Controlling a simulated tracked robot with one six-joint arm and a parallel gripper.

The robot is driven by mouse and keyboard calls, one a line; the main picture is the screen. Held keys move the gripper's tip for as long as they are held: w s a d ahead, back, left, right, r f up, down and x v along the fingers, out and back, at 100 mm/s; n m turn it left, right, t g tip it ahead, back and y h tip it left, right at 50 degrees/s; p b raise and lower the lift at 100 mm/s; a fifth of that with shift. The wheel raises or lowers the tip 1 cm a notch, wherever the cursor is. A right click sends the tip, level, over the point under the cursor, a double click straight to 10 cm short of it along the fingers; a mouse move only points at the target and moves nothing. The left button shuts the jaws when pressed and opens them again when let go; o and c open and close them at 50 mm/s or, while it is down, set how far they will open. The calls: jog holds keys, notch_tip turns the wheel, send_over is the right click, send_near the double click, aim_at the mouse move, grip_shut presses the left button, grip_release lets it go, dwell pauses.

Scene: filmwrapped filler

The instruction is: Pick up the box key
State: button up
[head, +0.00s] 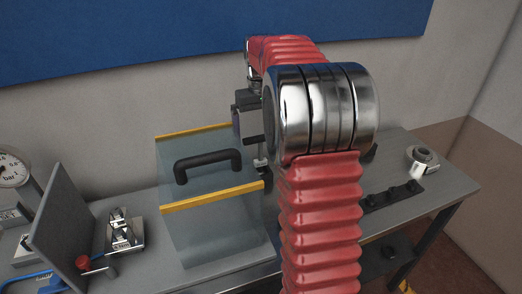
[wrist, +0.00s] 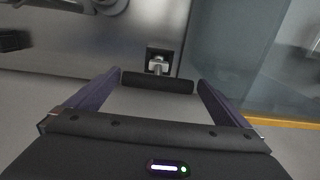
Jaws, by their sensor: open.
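The box key (wrist: 157,82) shows in the wrist view as a dark horizontal crossbar with a short metal shank, which meets a black square fitting (wrist: 151,52) on a grey metal face. My gripper (wrist: 160,79) is open, with one finger near each end of the crossbar. I see no clear contact between the fingers and the bar, and I cannot tell their exact depth.
A clear box (head: 205,220) with yellow edges and a black handle (head: 208,166) stands just left of my arm. A grey upright panel (head: 65,230), a metal block (head: 124,232) and a gauge (head: 12,170) are farther left. A metal ring (head: 422,160) sits right on the bench.

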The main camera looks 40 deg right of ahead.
jog(key=shift+f, duration=0.1)
jog(key=f, duration=0.5)
jog(key=shift+w+d, duration=0.15)
jog(key=shift+d, duration=0.05)
jog(key=shift+c, duration=0.4)
jog(key=c, duration=1.1)
jog(key=shift+r, duration=0.15)
notch_tip(320, 180, up, 18)
dwell(0.4)
dwell(0.5)
